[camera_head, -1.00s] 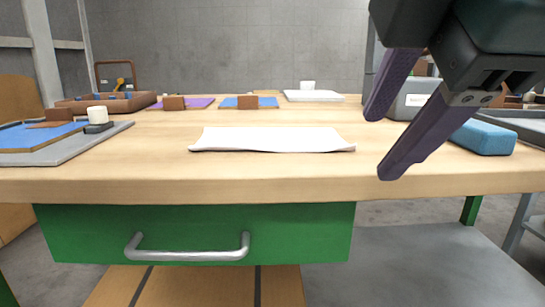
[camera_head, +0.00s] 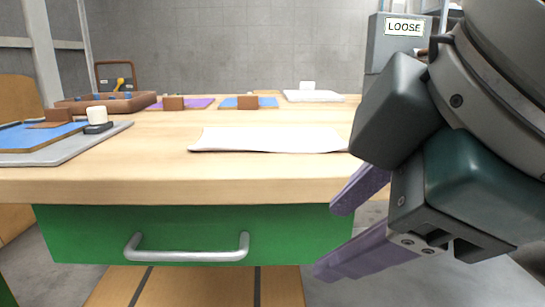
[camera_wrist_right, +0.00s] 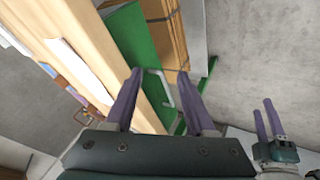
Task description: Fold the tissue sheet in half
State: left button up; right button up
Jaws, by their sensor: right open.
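The white tissue sheet (camera_head: 268,140) lies flat on the wooden workbench (camera_head: 150,182), near its front edge. Its right end meets the outline of my right gripper in the head view. A white strip in the right wrist view (camera_wrist_right: 75,66) looks like the same sheet. My right gripper (camera_head: 328,240) is open and empty, in front of the bench edge and lower than the sheet. In the right wrist view it (camera_wrist_right: 159,73) points toward the drawer front. My left gripper (camera_wrist_right: 262,106) shows only in the right wrist view, with its fingers apart and nothing between them.
A green drawer (camera_head: 80,230) with a metal handle (camera_head: 187,254) is under the bench top. A grey tray with a blue pad (camera_head: 40,137) is at left. Brown blocks on purple and blue sheets (camera_head: 247,102) stand behind. Bare wood surrounds the sheet's left and front.

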jog(key=s+d+f+m+g+h, duration=0.3)
jog(key=s+d+f+m, duration=1)
jog(key=s+f, duration=0.3)
notch_tip(320, 180, up, 78)
jog(key=p, duration=7.8)
jog(key=shift+w+f, duration=0.2)
jog(key=shift+w, duration=0.1)
